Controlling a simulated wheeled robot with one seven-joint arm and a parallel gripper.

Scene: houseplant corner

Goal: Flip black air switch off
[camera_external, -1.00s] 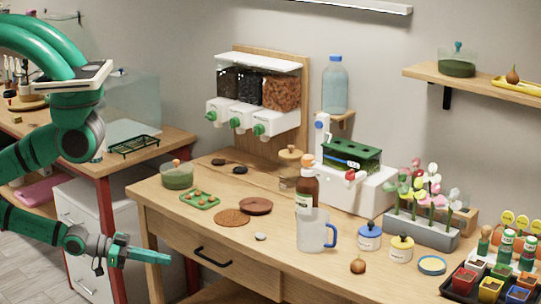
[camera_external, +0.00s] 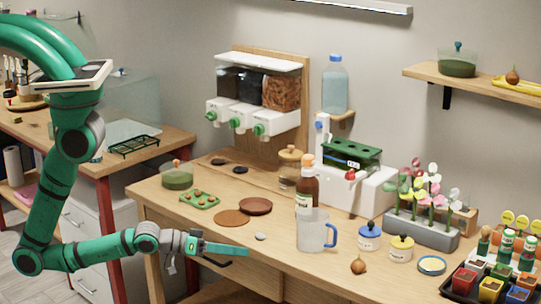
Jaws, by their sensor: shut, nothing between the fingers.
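No part is clearly readable as a black air switch. Two small dark round pieces, one on the left (camera_external: 218,162) and one on the right (camera_external: 240,169), lie on the wooden bench below the dispensers. A white appliance (camera_external: 371,193) with a green slotted top (camera_external: 352,153) and a red knob (camera_external: 350,175) stands at the back; any small switch on it is too small to tell. My gripper (camera_external: 240,249) is shut and empty, pointing right, in front of the bench's drawer front and partly over its dark handle. It is well apart from the dark pieces and the appliance.
A clear jug (camera_external: 313,231), a brown bottle (camera_external: 307,189) and a glass lidded jar (camera_external: 291,168) stand mid-bench. A wall dispenser (camera_external: 254,92) hangs behind. Brown discs, a green tray (camera_external: 200,201) and small jars crowd the top. The bench's front left strip is mostly clear.

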